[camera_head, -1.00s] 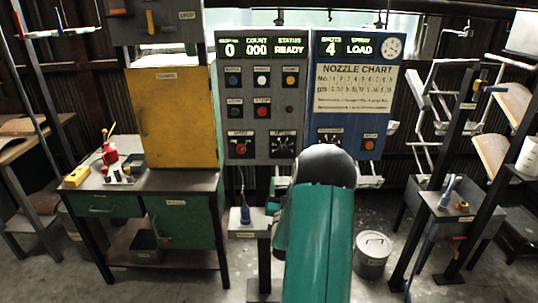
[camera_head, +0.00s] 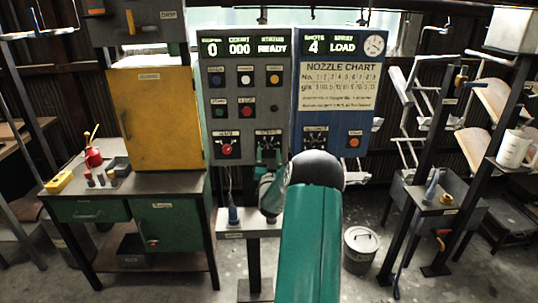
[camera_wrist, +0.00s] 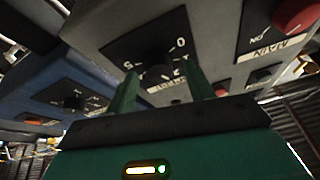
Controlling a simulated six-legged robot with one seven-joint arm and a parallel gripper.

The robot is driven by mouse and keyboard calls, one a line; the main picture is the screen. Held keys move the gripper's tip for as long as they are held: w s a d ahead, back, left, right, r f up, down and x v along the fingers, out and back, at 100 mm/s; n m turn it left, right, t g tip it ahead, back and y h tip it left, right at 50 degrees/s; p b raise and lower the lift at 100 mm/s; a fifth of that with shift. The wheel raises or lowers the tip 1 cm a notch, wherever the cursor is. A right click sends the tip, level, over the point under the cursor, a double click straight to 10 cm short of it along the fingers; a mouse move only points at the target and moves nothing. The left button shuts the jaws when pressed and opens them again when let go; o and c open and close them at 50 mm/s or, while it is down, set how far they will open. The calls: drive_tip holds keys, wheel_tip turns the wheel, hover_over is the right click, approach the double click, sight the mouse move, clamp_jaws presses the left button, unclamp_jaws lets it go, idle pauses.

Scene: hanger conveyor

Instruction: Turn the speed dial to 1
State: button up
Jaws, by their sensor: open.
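The speed dial (camera_head: 268,143) is a dark knob on a black plate at the lower right of the grey control panel (camera_head: 247,80). In the wrist view, which sees the panel upside down, the black knob (camera_wrist: 159,74) has white marks around it, including a 0 at its upper right. The speed display (camera_head: 212,47) reads 0. My gripper (camera_wrist: 163,84) is open, its two green fingers apart on either side of the knob in the picture. I cannot tell whether they touch it. In the head view my arm partly hides the gripper, just below the dial.
The blue panel (camera_head: 338,90) on the right has another dial (camera_head: 315,140) and a nozzle chart. A yellow cabinet (camera_head: 155,118) stands left, and a bucket (camera_head: 361,250) stands on the floor right of my arm.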

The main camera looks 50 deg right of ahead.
drive_tip(key=shift+d, duration=0.2)
drive_tip(key=shift+w, duration=0.1)
drive_tip(key=shift+c, duration=0.4)
drive_tip(key=c, duration=0.9)
drive_tip(key=shift+r+n, duration=0.1)
drive_tip(key=shift+n, duration=0.4)
drive_tip(key=n+t+y, duration=0.1)
drive_tip(key=n, duration=0.2)
drive_tip(key=n+t+y, duration=0.1)
drive_tip(key=n, duration=0.2)
drive_tip(key=shift+y, duration=0.3)
drive_tip(key=n+y, duration=0.1)
drive_tip(key=n, duration=0.1)
drive_tip(key=n+t+y, duration=0.1)
drive_tip(key=n, duration=0.2)
drive_tip(key=shift+s+d+y, duration=0.1)
drive_tip(key=shift+s+y, duration=0.1)
drive_tip(key=shift+y, duration=0.1)
drive_tip(key=shift+n, duration=0.5)
